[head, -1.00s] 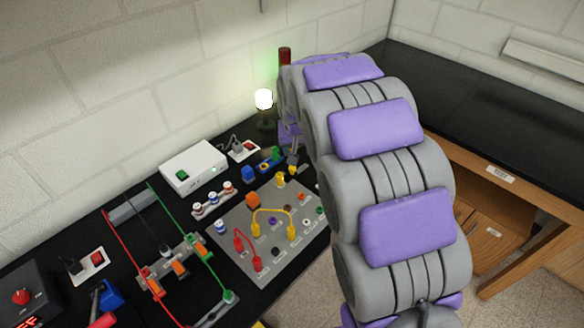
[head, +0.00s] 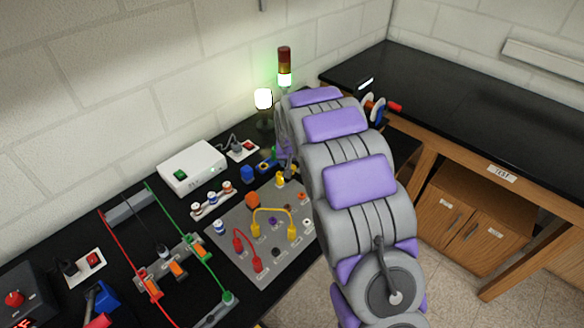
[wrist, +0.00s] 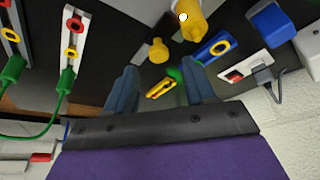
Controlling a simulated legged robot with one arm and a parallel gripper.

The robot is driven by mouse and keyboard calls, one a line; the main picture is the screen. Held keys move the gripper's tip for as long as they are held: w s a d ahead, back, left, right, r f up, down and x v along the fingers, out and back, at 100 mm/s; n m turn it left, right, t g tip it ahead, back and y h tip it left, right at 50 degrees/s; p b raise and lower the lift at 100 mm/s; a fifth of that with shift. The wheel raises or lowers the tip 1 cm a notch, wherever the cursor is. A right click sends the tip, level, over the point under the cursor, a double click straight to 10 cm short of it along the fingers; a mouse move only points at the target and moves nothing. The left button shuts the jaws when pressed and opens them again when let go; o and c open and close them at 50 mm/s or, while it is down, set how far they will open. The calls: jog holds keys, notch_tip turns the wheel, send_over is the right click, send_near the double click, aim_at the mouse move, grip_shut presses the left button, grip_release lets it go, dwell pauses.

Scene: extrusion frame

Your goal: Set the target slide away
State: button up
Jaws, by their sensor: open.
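No piece can be told for sure as the target slide. In the wrist view, my gripper (wrist: 161,68) has its two grey-blue fingers spread wide, with nothing held. A small yellow ring piece (wrist: 161,88) with green beside it shows in the gap between the fingers; whether it touches them cannot be told. A blue piece with a yellow ring (wrist: 213,47) lies just beyond the right finger. It also shows in the head view (head: 266,165) by the wall side of the bench. In the head view my arm hides most of the gripper.
A grey panel (head: 240,253) with red and yellow leads lies left of my arm. A white box (head: 193,167), socket plate (head: 243,149), glowing lamp (head: 263,100) and signal tower (head: 285,68) stand along the wall. A rail frame (head: 172,262) lies left. The right bench (head: 470,105) is largely clear.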

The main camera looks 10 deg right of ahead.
aim_at(292, 167)
jog(key=shift+b+x, duration=0.3)
jog(key=shift+x, duration=2)
jog(key=shift+d, duration=0.1)
grip_shut()
